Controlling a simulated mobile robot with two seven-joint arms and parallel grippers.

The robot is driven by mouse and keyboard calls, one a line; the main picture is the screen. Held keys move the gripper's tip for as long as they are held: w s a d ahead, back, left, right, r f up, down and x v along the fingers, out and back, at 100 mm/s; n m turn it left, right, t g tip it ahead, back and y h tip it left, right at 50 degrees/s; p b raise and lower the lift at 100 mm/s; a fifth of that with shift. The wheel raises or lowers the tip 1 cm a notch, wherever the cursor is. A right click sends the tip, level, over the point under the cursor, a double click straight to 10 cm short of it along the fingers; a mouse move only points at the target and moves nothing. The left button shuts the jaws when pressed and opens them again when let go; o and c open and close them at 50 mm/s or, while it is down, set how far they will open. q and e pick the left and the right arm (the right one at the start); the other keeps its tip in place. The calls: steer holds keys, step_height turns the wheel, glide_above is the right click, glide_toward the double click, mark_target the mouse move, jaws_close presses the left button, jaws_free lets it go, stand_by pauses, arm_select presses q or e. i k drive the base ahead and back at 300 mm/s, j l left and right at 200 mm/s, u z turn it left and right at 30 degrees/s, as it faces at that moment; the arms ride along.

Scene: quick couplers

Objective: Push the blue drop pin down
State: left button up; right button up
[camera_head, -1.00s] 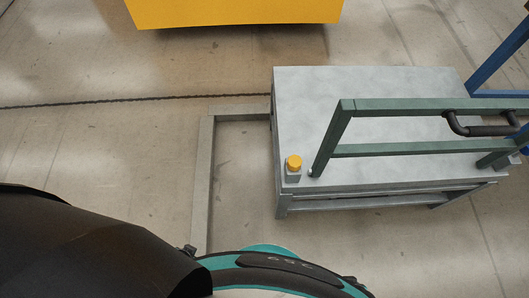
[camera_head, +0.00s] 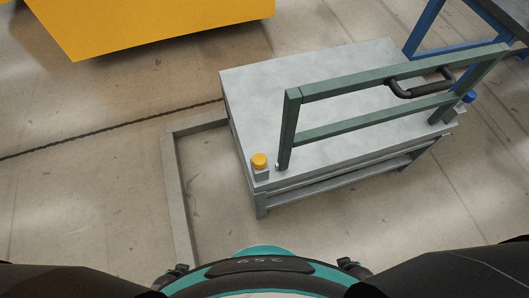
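The blue drop pin (camera_head: 469,97) shows as a small blue knob at the right corner of the grey cart top (camera_head: 300,95), beside the foot of the green frame's right post. How far down it sits cannot be told from here. The green frame (camera_head: 370,80) stands upright on the cart and carries a black handle (camera_head: 418,88). A yellow knob (camera_head: 259,160) sits on a small grey block at the cart's near left corner. Neither of my grippers is in view; only dark parts of my arms show at the bottom corners.
A yellow box-like body (camera_head: 160,25) stands at the upper left. A blue-framed table (camera_head: 425,30) stands close behind the cart at the upper right. A low grey floor frame (camera_head: 178,190) lies left of the cart. A dark cable (camera_head: 90,135) crosses the floor.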

mark_target(471, 95)
steer(key=z, duration=1.7)
